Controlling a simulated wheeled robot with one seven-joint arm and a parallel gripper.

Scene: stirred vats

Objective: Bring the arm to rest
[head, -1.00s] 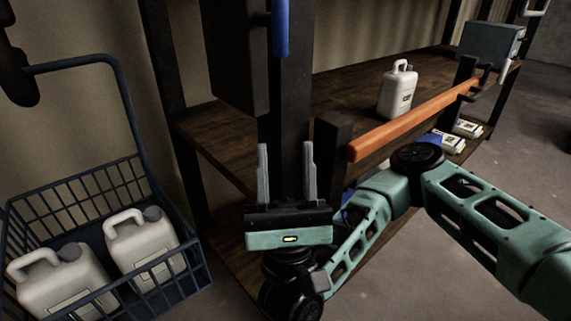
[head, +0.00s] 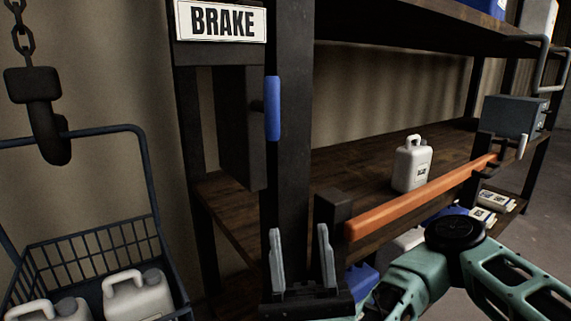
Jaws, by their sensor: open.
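My gripper (head: 302,262) is at the lower middle of the head view, its two grey fingers pointing up and spread apart. It is open, with nothing between the fingers. My green arm (head: 425,268) reaches in from the lower right, bent at a dark joint. The fingers stand in front of a dark upright post, just left of an orange bar (head: 420,197). I cannot tell whether they touch the post.
A BRAKE sign (head: 221,21) and a blue handle (head: 272,108) are above the gripper. A white jug (head: 411,164) stands on the wooden shelf (head: 345,160). A grey box (head: 513,117) is at right.

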